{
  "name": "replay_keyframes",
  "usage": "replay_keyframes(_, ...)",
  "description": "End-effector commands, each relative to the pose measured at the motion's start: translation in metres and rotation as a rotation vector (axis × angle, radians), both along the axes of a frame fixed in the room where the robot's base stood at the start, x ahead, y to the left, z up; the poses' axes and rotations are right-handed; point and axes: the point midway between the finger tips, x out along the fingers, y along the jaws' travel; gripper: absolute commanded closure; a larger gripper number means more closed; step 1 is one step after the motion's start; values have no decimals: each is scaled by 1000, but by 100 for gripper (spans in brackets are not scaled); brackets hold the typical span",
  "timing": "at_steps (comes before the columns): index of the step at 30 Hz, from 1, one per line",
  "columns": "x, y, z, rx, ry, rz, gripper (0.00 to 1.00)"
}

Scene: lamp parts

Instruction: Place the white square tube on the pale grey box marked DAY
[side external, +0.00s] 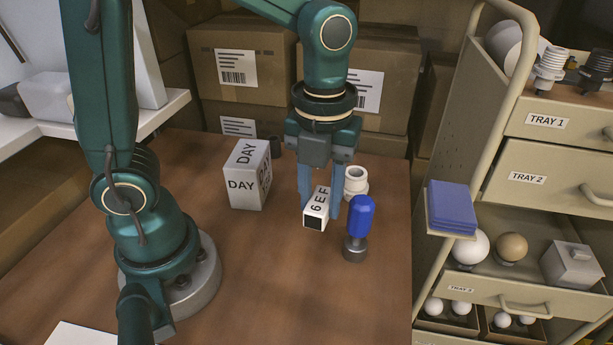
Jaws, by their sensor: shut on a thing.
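The white square tube (317,208) has dark lettering on its side and a dark open end facing the camera. My gripper (321,205) points down and is shut on the tube, with one blue-grey finger on each side of it. I cannot tell whether the tube touches the table or is just above it. The pale grey box marked DAY (243,187) stands upright on the table, to the left of my gripper. Its top looks bare.
A blue bulb on a dark grey base (360,225) stands close to the right of the tube. A white ribbed fitting (355,181) stands behind it. A small dark cylinder (274,147) is behind the box. A tray cart (509,180) is at the right.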

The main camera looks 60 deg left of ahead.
Motion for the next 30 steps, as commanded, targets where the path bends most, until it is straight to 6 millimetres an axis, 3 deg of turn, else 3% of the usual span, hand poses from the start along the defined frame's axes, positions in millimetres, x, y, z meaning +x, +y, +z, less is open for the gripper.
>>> replay_keyframes(5,-5,8,9,-1,-3,-3,100)
replay_keyframes(8,-2,23,22,0,-5,59,100)
replay_keyframes(17,5,96,61,1,-6,387,100)
replay_keyframes(24,-7,159,87,1,-4,673,100)
replay_keyframes(30,-20,193,96,1,-1,833,100)
